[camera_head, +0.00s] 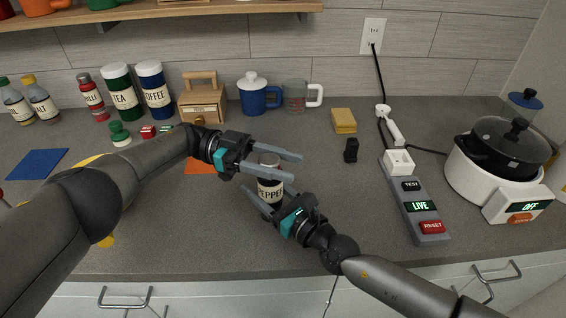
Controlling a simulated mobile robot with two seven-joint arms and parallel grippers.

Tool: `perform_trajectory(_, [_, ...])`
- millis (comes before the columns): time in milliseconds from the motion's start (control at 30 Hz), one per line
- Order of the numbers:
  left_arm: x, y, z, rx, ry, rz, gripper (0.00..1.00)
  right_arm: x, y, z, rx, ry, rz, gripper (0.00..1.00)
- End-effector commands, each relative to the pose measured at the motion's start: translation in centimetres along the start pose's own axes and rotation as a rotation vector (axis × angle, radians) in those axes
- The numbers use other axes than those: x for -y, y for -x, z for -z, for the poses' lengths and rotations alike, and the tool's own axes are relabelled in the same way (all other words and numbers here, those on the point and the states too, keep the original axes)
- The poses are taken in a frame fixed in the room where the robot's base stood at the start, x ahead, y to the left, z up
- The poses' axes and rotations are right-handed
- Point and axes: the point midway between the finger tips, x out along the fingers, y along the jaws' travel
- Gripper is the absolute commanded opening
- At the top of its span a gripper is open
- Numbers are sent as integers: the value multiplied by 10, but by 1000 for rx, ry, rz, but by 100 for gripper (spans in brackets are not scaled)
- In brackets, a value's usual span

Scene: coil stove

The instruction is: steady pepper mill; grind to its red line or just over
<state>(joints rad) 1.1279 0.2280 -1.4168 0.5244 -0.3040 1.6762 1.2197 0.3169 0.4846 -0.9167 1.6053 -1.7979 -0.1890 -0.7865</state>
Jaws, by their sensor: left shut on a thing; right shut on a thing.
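The pepper mill (270,194) stands upright on the grey counter, a dark body with a cream "PEPPER" label and a lighter top. My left gripper (295,167), reaching in from the left, is shut on the mill's upper part, one finger on the far side and one across the near side. My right gripper (257,190), coming from the lower right, is shut on the mill's lower body, partly covering it. The mill's lower parts are partly hidden by fingers. I cannot make out a red line or the level of ground pepper.
A power strip (429,215) reading "LIVE" lies to the right, beside a cooker (492,190) with a lidded pot reading "OFF". A yellow sponge (343,120), mugs, a wooden grinder box (203,104) and canisters stand behind. Counter is clear between mill and strip.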

Motion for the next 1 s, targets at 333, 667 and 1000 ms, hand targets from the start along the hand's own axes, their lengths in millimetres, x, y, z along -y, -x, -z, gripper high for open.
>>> perform_trajectory(333, [0, -1, -1, 2, 4, -3, 0, -3, 0, 0, -1, 1, -6, 3])
perform_trajectory(667, [0, -1, 0, 0, 3, -3, 80, -1, 0, 1, -1, 0, -2, 3])
perform_trajectory(1000, [0, 0, 3, -1, 2, -3, 80, 0, 0, 1, -1, 0, 0, 3])
